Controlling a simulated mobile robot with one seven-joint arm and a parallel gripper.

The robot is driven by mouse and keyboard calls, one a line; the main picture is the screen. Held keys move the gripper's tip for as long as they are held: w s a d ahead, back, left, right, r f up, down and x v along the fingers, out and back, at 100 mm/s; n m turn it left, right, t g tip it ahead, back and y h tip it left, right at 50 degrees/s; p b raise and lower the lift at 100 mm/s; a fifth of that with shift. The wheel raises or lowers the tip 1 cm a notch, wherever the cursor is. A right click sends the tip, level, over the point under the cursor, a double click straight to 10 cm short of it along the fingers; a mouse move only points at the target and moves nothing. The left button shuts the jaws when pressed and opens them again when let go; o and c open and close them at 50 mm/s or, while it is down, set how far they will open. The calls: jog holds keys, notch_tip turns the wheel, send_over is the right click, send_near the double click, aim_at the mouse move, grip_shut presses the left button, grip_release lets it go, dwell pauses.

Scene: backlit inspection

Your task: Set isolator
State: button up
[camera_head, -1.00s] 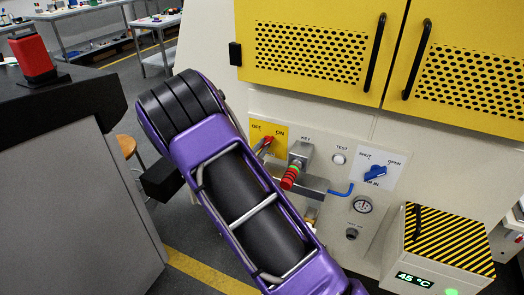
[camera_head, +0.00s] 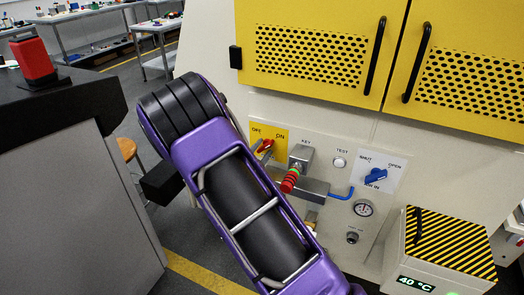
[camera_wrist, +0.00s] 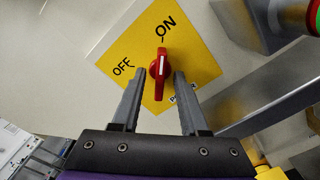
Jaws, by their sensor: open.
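The isolator is a red rotary handle (camera_wrist: 160,66) on a yellow plate (camera_wrist: 205,62) marked OFF and ON. In the wrist view its white-marked end points up to the ON tick. In the head view the handle (camera_head: 267,146) is small and partly covered by my arm, with the plate (camera_head: 283,131) behind it. My gripper (camera_wrist: 158,73) is open, with one finger on each side of the handle's lower part. Gaps show between the fingers and the handle; I cannot tell how deep the fingers reach.
Right of the isolator are a grey key block (camera_head: 300,157) with red-green bands, a TEST button (camera_head: 340,162), a blue valve knob (camera_head: 376,175) and a gauge (camera_head: 363,208). A striped box (camera_head: 440,240) reads 40 °C. A dark-topped counter (camera_head: 60,110) stands left.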

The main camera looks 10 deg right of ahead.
jog(key=v, duration=1.7)
jog(key=shift+s+a+p, duration=0.15)
jog(key=shift+p, duration=0.25)
